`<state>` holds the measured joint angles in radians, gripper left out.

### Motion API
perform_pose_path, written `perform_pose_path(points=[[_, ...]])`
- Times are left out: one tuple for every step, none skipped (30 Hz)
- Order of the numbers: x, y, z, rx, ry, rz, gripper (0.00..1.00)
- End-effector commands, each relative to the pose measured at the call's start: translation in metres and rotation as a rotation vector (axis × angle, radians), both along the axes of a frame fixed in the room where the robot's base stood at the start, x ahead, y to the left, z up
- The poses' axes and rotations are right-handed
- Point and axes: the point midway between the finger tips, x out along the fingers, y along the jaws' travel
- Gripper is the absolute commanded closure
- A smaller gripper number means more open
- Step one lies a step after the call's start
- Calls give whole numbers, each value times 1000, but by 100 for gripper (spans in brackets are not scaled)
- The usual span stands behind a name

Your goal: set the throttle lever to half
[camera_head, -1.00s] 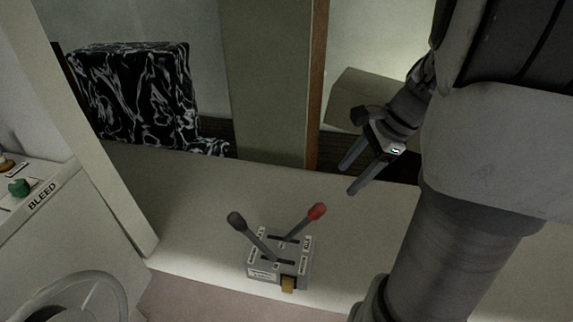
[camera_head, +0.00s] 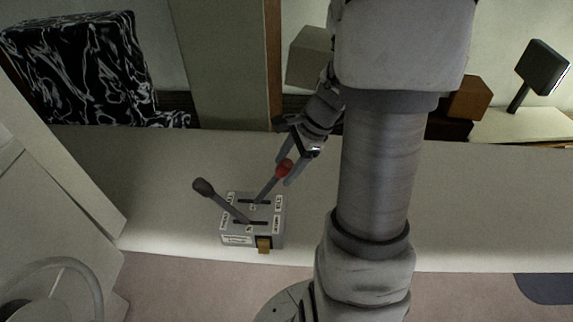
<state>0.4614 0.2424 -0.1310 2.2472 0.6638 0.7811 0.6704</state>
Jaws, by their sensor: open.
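A grey control box (camera_head: 268,234) with two levers stands on the pale counter. One lever has a red knob (camera_head: 284,168) and leans up and to the right. The other has a dark grey knob (camera_head: 203,187) and leans up and to the left. The labels on the box are too small to read, so I cannot tell which lever is the throttle. My gripper (camera_head: 287,171) is open, with its two fingers on either side of the red knob in this view. I cannot tell whether they touch it.
The pale counter (camera_head: 155,190) is clear around the box. A steering wheel (camera_head: 60,280) is at lower left. A black-and-white patterned seat (camera_head: 75,65) is at upper left. A dark screen on a stand (camera_head: 543,66) is at far right.

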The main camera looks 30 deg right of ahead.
Motion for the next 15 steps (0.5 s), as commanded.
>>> perform_pose_path(points=[[0,0,0,0,0,0,33],[0,0,0,0,0,0,33],[0,0,0,0,0,0,37],[0,0,0,0,0,0,42],[0,0,0,0,0,0,48],[0,0,0,0,0,0,55],[0,0,0,0,0,0,60],[0,0,0,0,0,0,66],[0,0,0,0,0,0,73],[0,0,0,0,0,0,78],[0,0,0,0,0,0,84],[0,0,0,0,0,0,91],[0,0,0,0,0,0,96],[0,0,0,0,0,0,100],[0,0,0,0,0,0,100]])
